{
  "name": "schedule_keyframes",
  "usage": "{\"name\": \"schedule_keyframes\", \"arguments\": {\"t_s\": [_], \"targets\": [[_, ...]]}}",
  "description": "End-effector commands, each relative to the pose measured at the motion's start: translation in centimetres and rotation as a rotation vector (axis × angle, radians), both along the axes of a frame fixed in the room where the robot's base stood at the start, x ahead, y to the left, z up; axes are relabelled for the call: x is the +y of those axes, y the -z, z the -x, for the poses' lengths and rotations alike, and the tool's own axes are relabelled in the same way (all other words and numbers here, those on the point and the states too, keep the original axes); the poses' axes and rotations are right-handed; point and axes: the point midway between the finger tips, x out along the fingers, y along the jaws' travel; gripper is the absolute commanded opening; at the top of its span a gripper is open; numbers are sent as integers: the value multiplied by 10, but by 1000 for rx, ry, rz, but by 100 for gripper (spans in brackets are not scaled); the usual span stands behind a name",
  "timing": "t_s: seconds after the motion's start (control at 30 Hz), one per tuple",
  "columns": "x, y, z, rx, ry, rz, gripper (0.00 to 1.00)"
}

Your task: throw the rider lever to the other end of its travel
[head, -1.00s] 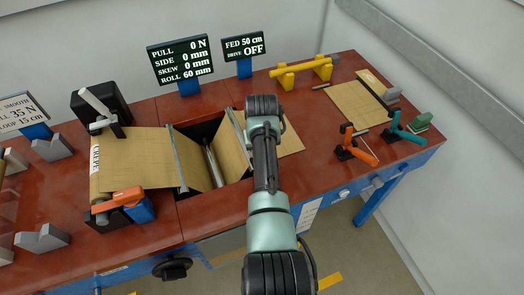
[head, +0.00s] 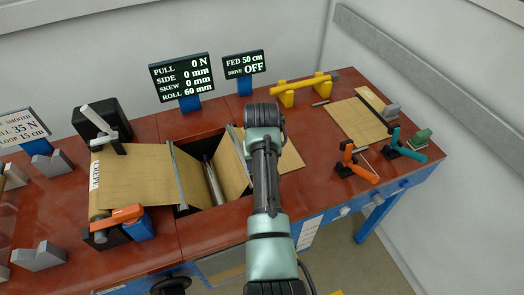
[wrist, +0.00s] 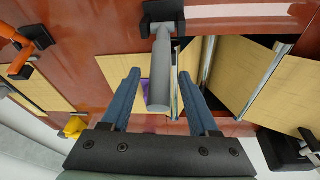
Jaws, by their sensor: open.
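In the wrist view a grey, rod-like lever (wrist: 160,75) rises from a black mount (wrist: 162,18) on the red bench. I take it to be the rider lever; no label shows on it. Its free end points toward my wrist. My gripper (wrist: 160,92) is open, with one blue-grey finger on each side of the lever's end. I see a gap on both sides and no clear contact. In the head view my own arm hides this lever and my fingers.
Brown sheet (head: 135,178) runs over a dark bench opening. At left stand a grey-handled lever (head: 103,115) and an orange clamp (head: 118,216). At right are orange (head: 358,165) and teal (head: 405,145) tools. Displays (head: 181,80) stand behind; the drive reads OFF.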

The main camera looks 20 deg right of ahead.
Motion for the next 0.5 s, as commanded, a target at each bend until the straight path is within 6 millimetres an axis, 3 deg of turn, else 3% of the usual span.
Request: {"name": "schedule_keyframes", "arguments": {"t_s": [0.3,0.5], "targets": [[6,-61,15,-5,0,2,61],[8,-85,21,-2,-1,2,61]]}}
